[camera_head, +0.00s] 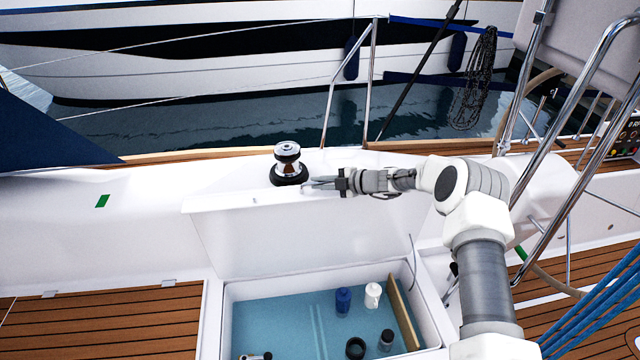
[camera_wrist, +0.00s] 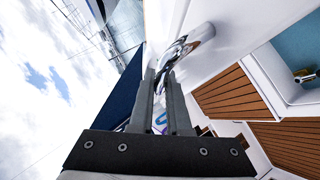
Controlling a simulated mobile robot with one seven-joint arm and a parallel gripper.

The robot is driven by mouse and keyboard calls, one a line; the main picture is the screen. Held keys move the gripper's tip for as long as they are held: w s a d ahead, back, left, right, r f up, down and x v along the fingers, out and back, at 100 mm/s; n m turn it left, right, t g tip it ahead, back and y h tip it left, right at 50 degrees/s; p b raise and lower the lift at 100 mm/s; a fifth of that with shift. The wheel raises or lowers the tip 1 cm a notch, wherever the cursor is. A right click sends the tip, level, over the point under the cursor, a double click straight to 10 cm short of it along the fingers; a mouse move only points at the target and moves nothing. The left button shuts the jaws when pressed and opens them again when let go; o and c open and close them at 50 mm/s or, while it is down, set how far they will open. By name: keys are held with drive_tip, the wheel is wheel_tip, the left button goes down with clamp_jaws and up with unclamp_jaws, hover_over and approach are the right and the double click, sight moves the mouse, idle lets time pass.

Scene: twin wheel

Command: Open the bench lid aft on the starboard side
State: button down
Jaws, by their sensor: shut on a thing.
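The white bench lid (camera_head: 300,235) stands raised, near upright, behind the open bench locker (camera_head: 225,325), whose blue inside is in plain view in the head view. In the wrist view my gripper's fingers (camera_wrist: 163,82) are close together.
A chrome and black winch (camera_head: 288,163) stands just behind the lid's edge. Chrome rails (camera_head: 570,130) rise at the right. Teak decking (camera_head: 110,320) lies left.

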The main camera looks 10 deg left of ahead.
drive_tip(key=c, duration=1)
unclamp_jaws()
drive_tip(key=shift+c, duration=0.2)
drive_tip(key=v, duration=1.7)
drive_tip(key=shift+d+b, duration=0.2)
drive_tip(key=shift+b, duration=0.1)
drive_tip(key=shift+r, duration=0.1)
